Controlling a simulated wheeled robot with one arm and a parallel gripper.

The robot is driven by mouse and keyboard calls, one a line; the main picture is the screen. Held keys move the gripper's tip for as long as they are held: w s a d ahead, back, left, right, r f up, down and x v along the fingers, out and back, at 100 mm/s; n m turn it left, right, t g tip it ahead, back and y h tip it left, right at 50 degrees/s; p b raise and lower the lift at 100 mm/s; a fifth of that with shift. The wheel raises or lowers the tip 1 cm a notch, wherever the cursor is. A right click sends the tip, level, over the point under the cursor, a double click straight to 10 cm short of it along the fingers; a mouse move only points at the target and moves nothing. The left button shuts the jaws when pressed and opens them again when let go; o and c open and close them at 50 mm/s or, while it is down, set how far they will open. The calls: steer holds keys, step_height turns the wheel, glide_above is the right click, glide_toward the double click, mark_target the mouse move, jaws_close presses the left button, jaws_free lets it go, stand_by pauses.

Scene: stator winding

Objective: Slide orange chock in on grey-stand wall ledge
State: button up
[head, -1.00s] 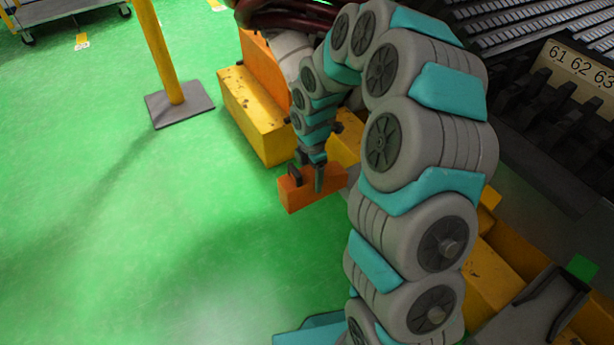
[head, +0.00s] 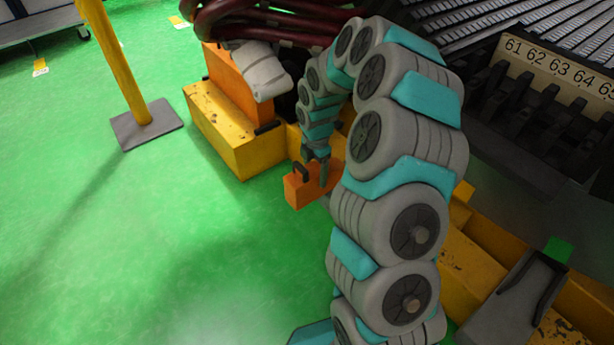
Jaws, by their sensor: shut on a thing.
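My gripper (head: 316,172) is shut on an orange chock (head: 298,193), with a finger down its near side and a dark handle-like part on top. The chock is held out to the left of my arm, in front of the yellow beam, apparently above the green floor. Its right end is partly hidden by the finger and arm. A grey bracket (head: 505,305) with a raised dark rail stands on the yellow beam at the lower right, with a green square (head: 558,250) beside it. I cannot tell whether this bracket is the grey stand; no wall ledge shows clearly.
A yellow block (head: 225,135) carries another orange block (head: 238,83), with a grey wrapped end and dark red cables above. A yellow post on a grey plate (head: 147,124) stands left. The dark stator with numbered slots (head: 560,68) fills the right.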

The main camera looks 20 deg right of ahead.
steer(key=d, duration=0.2)
steer(key=w+d, duration=0.1)
steer(key=shift+w+d+f, duration=0.1)
steer(key=shift+d+f, duration=0.1)
steer(key=shift+f, duration=0.1)
steer(key=w+d, duration=0.1)
steer(key=d, duration=0.2)
steer(key=w+d+f+p, duration=0.1)
steer(key=d, duration=0.3)
steer(key=w+d, duration=0.1)
steer(key=d, duration=0.2)
steer(key=shift+w+d+f+p, duration=0.15)
steer(key=shift+w+f+p, duration=0.2)
steer(key=shift+p, duration=0.05)
steer(key=shift+w+d, duration=0.35)
steer(key=shift+d, duration=0.5)
steer(key=shift+f+b, duration=0.3)
steer(key=shift+f, duration=0.1)
steer(key=shift+d, duration=0.15)
steer(key=shift+w+d+b, duration=0.3)
steer(key=shift+d, duration=0.5)
steer(key=shift+w+d+b, duration=0.25)
steer(key=shift+d+b, duration=0.05)
steer(key=shift+d, duration=0.45)
steer(key=shift+w+d+b, duration=0.3)
steer(key=shift+d, duration=0.5)
steer(key=o, duration=1.5)
